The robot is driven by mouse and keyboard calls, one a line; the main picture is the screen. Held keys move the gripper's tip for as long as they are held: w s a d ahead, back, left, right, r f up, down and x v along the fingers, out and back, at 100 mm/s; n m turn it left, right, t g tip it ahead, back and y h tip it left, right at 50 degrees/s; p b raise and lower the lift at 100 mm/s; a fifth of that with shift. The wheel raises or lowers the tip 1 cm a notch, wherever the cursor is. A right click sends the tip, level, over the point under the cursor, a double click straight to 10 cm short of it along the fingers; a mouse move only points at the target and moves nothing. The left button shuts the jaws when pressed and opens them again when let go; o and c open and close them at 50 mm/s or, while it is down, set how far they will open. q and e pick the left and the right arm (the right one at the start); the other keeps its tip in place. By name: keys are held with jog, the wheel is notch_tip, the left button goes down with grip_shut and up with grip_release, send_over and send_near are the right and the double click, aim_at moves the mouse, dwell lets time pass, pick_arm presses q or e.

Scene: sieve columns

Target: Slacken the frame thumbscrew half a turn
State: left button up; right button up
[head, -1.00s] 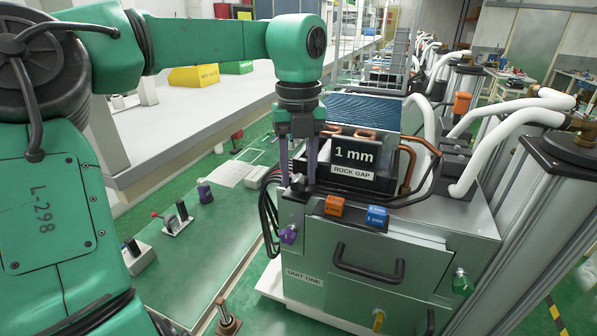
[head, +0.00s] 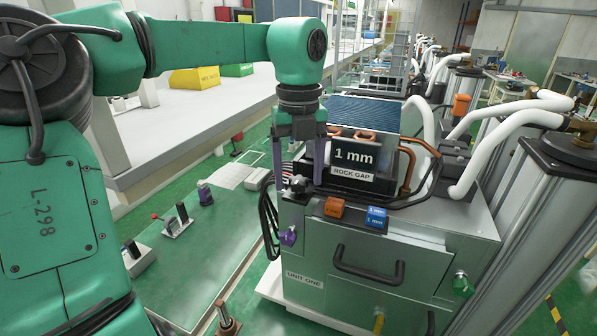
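My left gripper (head: 298,188) points down at the left front corner of the unit marked UNIT ONE (head: 303,279). Its two fingers are apart. A small dark knob-like part (head: 298,183) shows between and behind the fingertips; I cannot tell whether it is the frame thumbscrew or whether a finger touches it. A purple knob (head: 288,236) sits on the unit's left front, below the fingers. The black sign reading 1 mm, ROCK GAP (head: 353,155) stands just right of the fingers. My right gripper is out of view.
An orange tag (head: 334,207) and a blue 1 mm tag (head: 376,217) sit on the unit's front edge, above a black drawer handle (head: 368,265). Black cables (head: 268,215) hang at its left side. White hoses (head: 505,125) run at the right. A green bench (head: 190,265) lies left.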

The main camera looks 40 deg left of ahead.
aim_at(299, 179)
pick_arm(q)
jog(key=shift+r, duration=0.1)
jog(key=shift+w+a+r, duration=0.1)
jog(key=shift+r, duration=0.25)
notch_tip(299, 179, up, 14)
jog(key=p, duration=0.2)
jog(key=shift+f+p, duration=0.15)
jog(key=shift+p, duration=0.15)
jog(key=shift+f, duration=0.1)
